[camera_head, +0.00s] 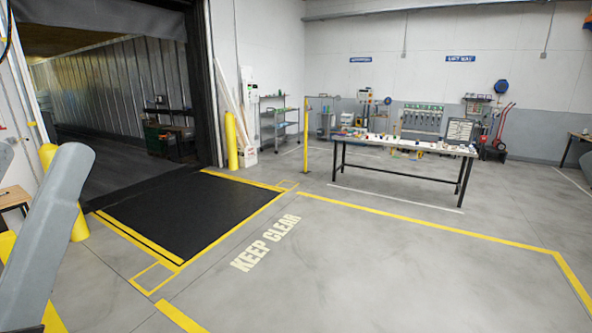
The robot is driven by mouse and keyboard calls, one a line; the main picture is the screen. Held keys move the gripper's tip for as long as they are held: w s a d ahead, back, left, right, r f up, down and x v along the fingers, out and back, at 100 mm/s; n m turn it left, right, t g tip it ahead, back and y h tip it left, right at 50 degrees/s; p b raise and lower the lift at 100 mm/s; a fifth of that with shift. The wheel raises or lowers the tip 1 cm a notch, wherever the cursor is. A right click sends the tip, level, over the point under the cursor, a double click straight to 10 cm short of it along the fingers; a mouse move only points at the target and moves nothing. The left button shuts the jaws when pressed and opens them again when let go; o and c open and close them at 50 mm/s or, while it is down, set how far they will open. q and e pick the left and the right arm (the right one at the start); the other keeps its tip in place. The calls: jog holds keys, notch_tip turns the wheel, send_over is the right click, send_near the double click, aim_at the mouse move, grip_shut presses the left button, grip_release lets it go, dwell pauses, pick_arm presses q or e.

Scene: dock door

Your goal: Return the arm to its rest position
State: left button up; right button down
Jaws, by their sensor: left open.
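A grey link of my left arm (45,235) rises along the left edge of the head view, over the floor near the dock opening. No fingers of my left gripper show. My right arm and right gripper do not show either. Nothing held by a gripper can be seen.
A yellow bollard (79,222) and a small wooden table (14,197) stand near my arm. A black dock plate (190,215) lies before the open dock door. A long workbench (453,150) with many small items stands farther back. The middle floor is clear.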

pick_arm(q)
notch_tip(320, 180, up, 26)
jog(key=p, duration=2.2)
jog(key=shift+o, duration=0.5)
jog(key=shift+f, duration=0.2)
